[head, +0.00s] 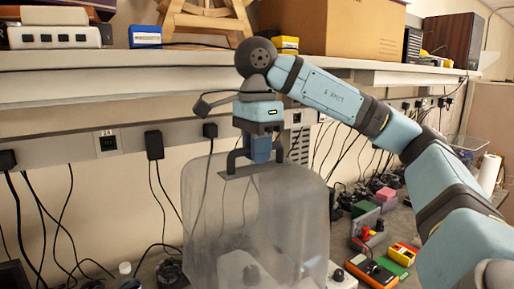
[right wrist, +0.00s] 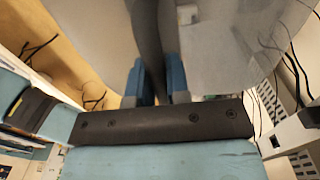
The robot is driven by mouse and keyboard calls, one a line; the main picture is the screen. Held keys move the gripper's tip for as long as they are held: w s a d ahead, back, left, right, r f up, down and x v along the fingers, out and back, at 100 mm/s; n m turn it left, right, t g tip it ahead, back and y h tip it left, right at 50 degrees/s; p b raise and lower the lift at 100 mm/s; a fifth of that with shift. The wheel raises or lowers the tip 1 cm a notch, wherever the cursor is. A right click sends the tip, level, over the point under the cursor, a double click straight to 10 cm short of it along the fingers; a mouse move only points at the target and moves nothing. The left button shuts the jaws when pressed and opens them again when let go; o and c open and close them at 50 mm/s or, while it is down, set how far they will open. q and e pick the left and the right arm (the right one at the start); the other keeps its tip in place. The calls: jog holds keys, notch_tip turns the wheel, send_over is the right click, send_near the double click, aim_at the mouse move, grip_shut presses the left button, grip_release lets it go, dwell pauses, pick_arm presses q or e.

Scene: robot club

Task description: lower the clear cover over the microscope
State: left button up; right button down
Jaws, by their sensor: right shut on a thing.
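The clear cover (head: 300,225) is a smoky, see-through hood, roughly upright over the bench in the head view. My right gripper (head: 257,165) is above it, shut on the dark handle at its top. In the right wrist view, the blue fingers (right wrist: 155,85) close on a dark strip, with the hazy cover (right wrist: 215,60) beyond. A pale shape with a dark knob, probably the microscope (head: 248,272), shows faintly through the cover's lower part. The cover's lower edge runs near the picture's bottom, so I cannot tell how it sits around the microscope. My left gripper is not in view.
Black plugs and cables (head: 155,150) hang along the wall behind. A shelf (head: 90,85) with a cardboard box (head: 335,28) runs above, behind my arm.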

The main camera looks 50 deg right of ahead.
aim_at(257, 169)
jog(key=shift+f, duration=0.5)
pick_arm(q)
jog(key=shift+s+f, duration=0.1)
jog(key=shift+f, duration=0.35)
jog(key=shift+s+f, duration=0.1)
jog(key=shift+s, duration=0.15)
pick_arm(e)
jog(key=shift+f+b, duration=0.55)
jog(key=shift+b, duration=0.15)
jog(key=shift+f+b, duration=0.45)
jog(key=shift+f, duration=0.1)
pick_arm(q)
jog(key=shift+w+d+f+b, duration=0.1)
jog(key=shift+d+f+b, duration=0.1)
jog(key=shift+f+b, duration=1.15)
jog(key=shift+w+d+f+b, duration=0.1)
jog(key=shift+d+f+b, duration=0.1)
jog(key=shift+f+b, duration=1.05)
pick_arm(e)
jog(key=shift+s+f+p, duration=0.1)
jog(key=shift+f+p, duration=0.25)
jog(key=shift+f, duration=2.5)
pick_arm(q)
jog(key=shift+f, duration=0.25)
